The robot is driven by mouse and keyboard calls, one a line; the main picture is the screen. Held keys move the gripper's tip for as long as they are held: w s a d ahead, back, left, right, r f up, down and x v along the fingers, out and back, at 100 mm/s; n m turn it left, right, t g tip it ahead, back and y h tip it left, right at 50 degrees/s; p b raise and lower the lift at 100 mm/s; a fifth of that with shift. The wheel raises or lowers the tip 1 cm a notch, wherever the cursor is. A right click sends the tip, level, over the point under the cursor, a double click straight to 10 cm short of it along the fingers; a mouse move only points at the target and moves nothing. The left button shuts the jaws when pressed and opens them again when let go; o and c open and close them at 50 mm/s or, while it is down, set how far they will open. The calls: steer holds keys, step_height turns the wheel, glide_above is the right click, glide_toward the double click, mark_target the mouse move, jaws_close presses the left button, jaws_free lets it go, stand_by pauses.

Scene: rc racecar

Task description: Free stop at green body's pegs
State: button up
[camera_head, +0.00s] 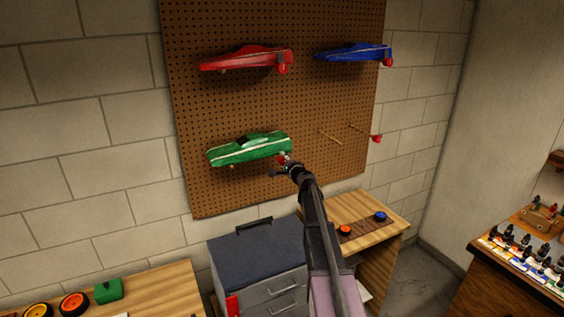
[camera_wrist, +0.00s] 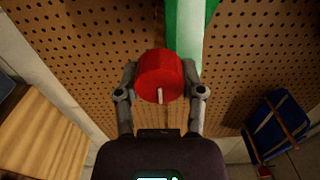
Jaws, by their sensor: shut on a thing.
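The green car body (camera_head: 248,148) hangs on the brown pegboard at its lower left, with a white stripe along its side. In the wrist view part of the green body (camera_wrist: 184,28) shows beyond the stop. A red round stop (camera_wrist: 158,74) sits at the end of a peg, and the pale peg tip (camera_wrist: 160,96) shows at its face. My gripper (camera_wrist: 159,88) is shut on the red stop, one finger on each side. In the head view my gripper (camera_head: 288,170) is at the right end of the green body. The body's other peg is mostly hidden.
A red car body (camera_head: 246,58) and a blue car body (camera_head: 353,53) hang above with red stops. A grey-blue tool chest (camera_head: 258,248) and wooden tables stand below.

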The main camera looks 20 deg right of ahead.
steer(key=shift+w, duration=0.1)
steer(key=o, duration=1.1)
steer(key=shift+o, duration=0.2)
steer(key=s, duration=1.2)
steer(key=shift+d, duration=0.2)
steer(key=shift+a, duration=0.1)
